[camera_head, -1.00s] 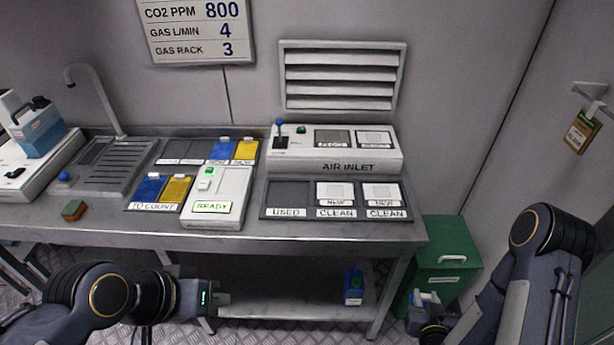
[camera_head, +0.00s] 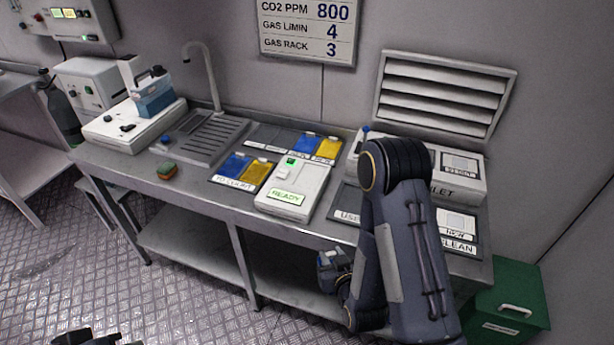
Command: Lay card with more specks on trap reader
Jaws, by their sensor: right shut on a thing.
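The trap reader (camera_head: 312,181), a white box with a green light and a READY label, stands mid-bench. Left of it, a blue card (camera_head: 236,164) and a yellow card (camera_head: 257,173) lie in the TO COUNT tray (camera_head: 218,179). Specks are too small to tell. My right gripper (camera_head: 333,262) is below the bench's front edge, under and right of the reader. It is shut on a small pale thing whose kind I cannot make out. A dark piece of my left arm, perhaps its gripper (camera_head: 92,339), shows at the bottom left edge; its jaws are unclear.
Behind the reader, another blue card (camera_head: 306,144) and yellow card (camera_head: 328,149) lie in a rear tray. My right arm covers much of the air inlet (camera_head: 466,182) and the USED/CLEAN tray. A green bin (camera_head: 517,290) stands at right.

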